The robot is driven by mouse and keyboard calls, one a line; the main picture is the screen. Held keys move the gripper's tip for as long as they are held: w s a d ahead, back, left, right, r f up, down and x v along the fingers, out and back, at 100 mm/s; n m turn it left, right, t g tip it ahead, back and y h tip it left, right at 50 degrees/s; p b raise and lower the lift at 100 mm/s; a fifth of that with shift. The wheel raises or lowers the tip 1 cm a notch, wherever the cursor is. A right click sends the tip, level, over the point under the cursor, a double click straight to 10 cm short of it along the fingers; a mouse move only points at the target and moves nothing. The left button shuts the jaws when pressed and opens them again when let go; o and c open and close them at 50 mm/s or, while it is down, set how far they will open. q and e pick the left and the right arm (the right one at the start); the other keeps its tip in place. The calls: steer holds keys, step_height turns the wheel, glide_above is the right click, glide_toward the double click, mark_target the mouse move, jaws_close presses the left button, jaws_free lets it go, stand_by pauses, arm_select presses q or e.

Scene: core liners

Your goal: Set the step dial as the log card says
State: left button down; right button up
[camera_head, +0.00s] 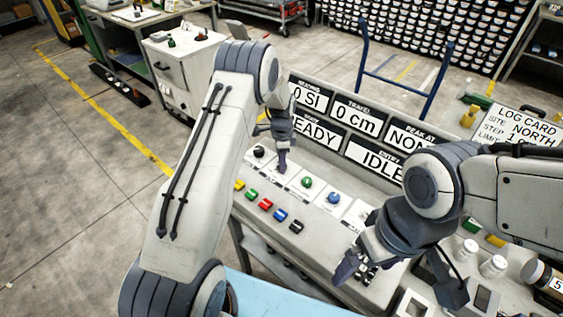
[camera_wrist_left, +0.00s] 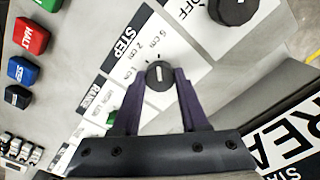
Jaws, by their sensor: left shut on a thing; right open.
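The step dial (camera_wrist_left: 158,75) is a black knob with a white pointer line, beside a STEP label and several cm marks, in the left wrist view. My left gripper (camera_wrist_left: 158,88) is shut on it, with a purple finger on each side. In the head view my left gripper (camera_head: 282,165) reaches down to the console, and it hides the dial. My right gripper (camera_head: 360,268) is open and empty over the console's right part.
Coloured buttons (camera_head: 266,204) line the console front; a green knob (camera_head: 306,182) and a blue knob (camera_head: 333,197) sit right of my left gripper. Another black knob (camera_wrist_left: 233,8) is close by. Displays (camera_head: 352,120) stand behind. White jars (camera_head: 492,265) stand at the right.

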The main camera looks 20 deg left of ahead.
arm_select(q)
steer(key=n+b, duration=0.1)
steer(key=n, duration=0.2)
steer(key=shift+a+n, duration=0.1)
steer(key=shift+n, duration=0.3)
steer(key=n+b, duration=0.1)
steer(key=n, duration=0.3)
steer(key=shift+n, duration=0.3)
steer(key=n, duration=0.4)
steer(key=shift+n+b, duration=0.3)
steer(key=shift+b, duration=0.1)
steer(key=n, duration=0.4)
steer(key=shift+w+n, duration=0.1)
steer(key=shift+n, duration=0.2)
steer(key=shift+r, duration=0.1)
steer(key=shift+c, duration=2.1)
jaws_free()
